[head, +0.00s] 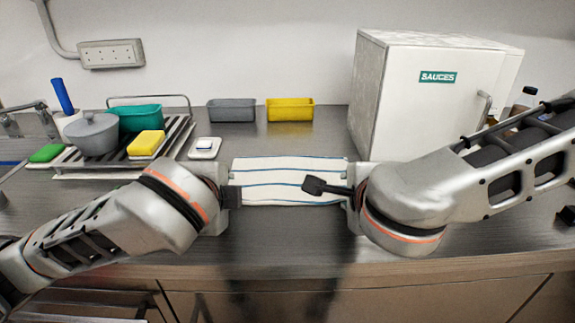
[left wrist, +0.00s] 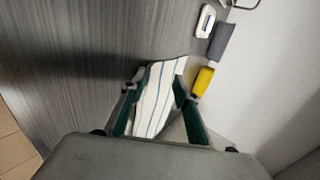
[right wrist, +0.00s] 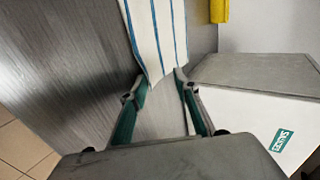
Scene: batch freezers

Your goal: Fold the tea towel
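The tea towel (head: 290,168), white with thin blue stripes, lies on the counter between my two arms. It looks flat, with its side ends partly covered by my grippers in the head view. My left gripper (head: 233,194) is at the towel's left end; in the left wrist view its fingers (left wrist: 157,92) are spread, with the striped towel (left wrist: 158,92) between them. My right gripper (head: 320,187) is over the towel's right part; in the right wrist view its fingers (right wrist: 161,82) are apart, with the towel's end (right wrist: 158,45) at the tips. I cannot tell whether either touches the cloth.
A white SAUCES cabinet (head: 385,100) stands right, behind my right arm. A grey bin (head: 231,110) and a yellow bin (head: 290,109) stand at the back wall. A drying rack (head: 177,135) with a pot and sponge is left. The counter in front of the towel is clear.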

